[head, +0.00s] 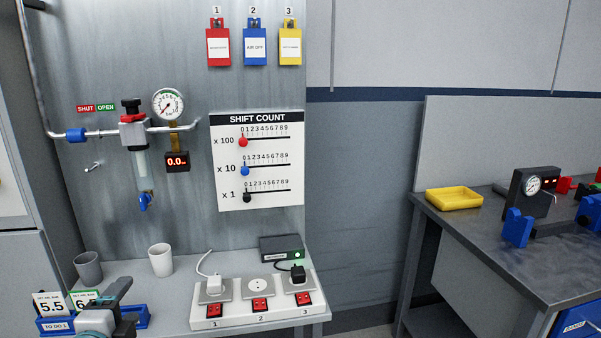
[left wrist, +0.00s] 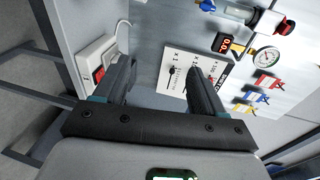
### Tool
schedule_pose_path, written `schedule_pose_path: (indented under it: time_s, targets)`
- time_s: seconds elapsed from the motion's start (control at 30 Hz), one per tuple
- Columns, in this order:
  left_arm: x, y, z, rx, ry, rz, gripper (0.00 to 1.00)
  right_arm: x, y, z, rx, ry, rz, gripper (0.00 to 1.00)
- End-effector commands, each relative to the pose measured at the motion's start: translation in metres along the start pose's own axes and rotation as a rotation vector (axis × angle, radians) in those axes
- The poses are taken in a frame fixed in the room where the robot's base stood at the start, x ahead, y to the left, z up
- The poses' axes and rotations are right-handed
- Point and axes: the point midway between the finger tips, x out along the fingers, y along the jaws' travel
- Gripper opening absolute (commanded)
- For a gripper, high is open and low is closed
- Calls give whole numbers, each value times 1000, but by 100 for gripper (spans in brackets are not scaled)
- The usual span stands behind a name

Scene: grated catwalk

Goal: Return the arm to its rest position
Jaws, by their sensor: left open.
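My left gripper (head: 118,308) is at the lower left of the head view, low in front of the workbench's left end and overlapping the blue card tray. In the left wrist view my left gripper (left wrist: 160,78) has its two dark fingers spread wide. Nothing shows between the fingers but the background panel. My right gripper is in neither view.
Close by are the blue tray (head: 57,324) with number cards, a grey cup (head: 88,268), a white cup (head: 160,260) and a socket strip (head: 235,316). The shift count board (head: 258,170) hangs behind. A side table (head: 480,225) stands right, beyond a floor gap.

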Motion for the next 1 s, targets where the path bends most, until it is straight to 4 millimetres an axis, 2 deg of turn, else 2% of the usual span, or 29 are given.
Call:
schedule_pose_path:
  time_s: [0.17,0.27,0.37,0.47,0.53,0.6,0.7,0.8,1.0]
  targets:
    - [17,56,-30,3,67,161,70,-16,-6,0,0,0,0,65]
    - [20,99,-52,-23,112,280,70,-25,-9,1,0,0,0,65]
    - [13,156,-80,-105,155,447,70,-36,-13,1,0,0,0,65]
    - [-14,226,-113,-261,170,674,70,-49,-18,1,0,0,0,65]
    - [-44,274,-134,-403,140,850,70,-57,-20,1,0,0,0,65]
    - [-83,316,-153,-567,65,1031,70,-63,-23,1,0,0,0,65]
    - [-143,364,-172,-831,-143,1269,70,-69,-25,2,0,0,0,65]
    - [-180,387,-179,-1071,-397,1386,70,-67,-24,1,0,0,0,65]
    - [-194,388,-178,-1418,-772,1376,70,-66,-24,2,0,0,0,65]
